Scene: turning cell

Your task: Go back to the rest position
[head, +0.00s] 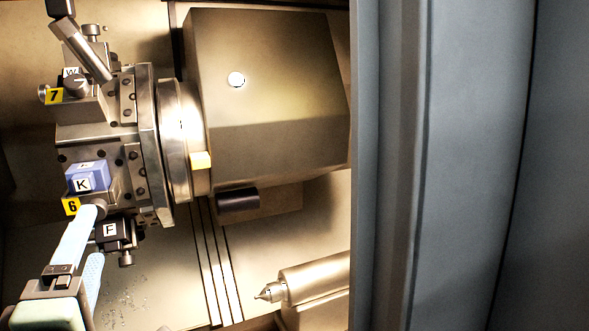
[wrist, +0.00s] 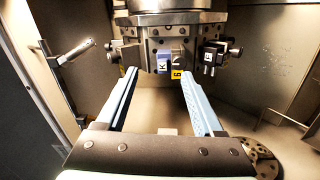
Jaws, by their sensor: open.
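My gripper (head: 93,236) is at the lower left of the head view, with its two pale blue fingers apart and nothing between them. In the head view one fingertip overlaps the turret's lower edge near the yellow 6 label; I cannot tell whether it touches. In the wrist view my gripper (wrist: 158,76) is open, its fingers pointing toward the turret (wrist: 185,32). The blue block marked K (head: 82,184) sits on the turret above label 6 and also shows in the wrist view (wrist: 163,62). The dark block marked F (head: 112,232) is just right of the fingers.
The lathe turret (head: 127,133) carries several tool holders, with a bar tool (head: 86,52) near label 7. A pointed tailstock centre (head: 310,280) is at the lower right. A grey-blue door panel (head: 470,165) fills the right side.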

